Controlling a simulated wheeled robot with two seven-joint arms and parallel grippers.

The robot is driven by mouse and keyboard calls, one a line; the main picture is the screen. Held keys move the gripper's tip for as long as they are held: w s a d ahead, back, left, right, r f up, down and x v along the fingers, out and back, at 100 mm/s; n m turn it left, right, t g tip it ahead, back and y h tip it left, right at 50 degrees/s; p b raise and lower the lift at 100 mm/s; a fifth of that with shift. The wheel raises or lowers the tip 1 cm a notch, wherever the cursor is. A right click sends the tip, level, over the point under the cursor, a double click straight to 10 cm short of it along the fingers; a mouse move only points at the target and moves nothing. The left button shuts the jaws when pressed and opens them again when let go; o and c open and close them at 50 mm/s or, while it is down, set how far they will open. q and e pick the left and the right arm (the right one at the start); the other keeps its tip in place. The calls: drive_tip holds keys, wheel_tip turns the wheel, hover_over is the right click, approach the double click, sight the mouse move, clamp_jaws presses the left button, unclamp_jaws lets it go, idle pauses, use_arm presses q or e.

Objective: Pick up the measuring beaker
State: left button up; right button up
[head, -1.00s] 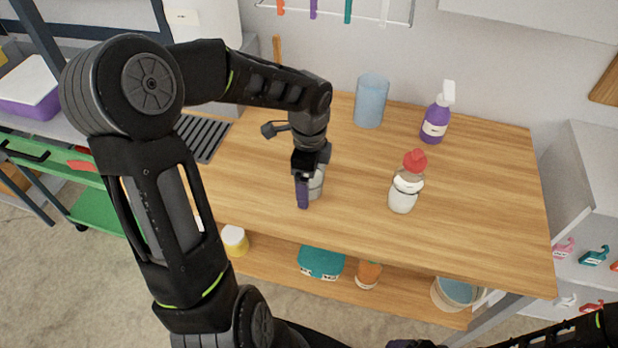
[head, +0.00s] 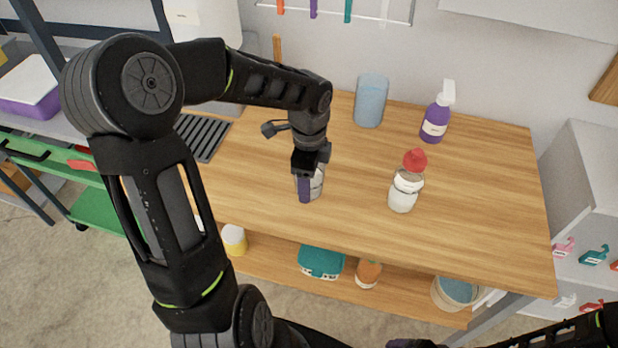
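A small clear-grey vessel, which looks like the measuring beaker (head: 317,184), stands on the wooden table left of its middle. My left gripper (head: 305,190) points down at it, with a purple fingertip in front of its near side. The far finger is hidden, so I cannot tell whether the grip is shut on it. My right gripper (head: 412,344) shows only as a dark and purple sliver at the bottom edge, away from the table.
On the wooden table (head: 470,200) stand a blue translucent cup (head: 371,102), a purple spray bottle (head: 436,122) and a white bottle with a red top (head: 405,188). A dark grooved mat (head: 203,138) lies at the left. The table's right part is clear.

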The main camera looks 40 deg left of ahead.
use_arm(q)
drive_tip(key=c, duration=0.6)
drive_tip(key=shift+r, duration=0.2)
drive_tip(key=shift+r+b, duration=0.3)
drive_tip(key=shift+r, duration=4.5)
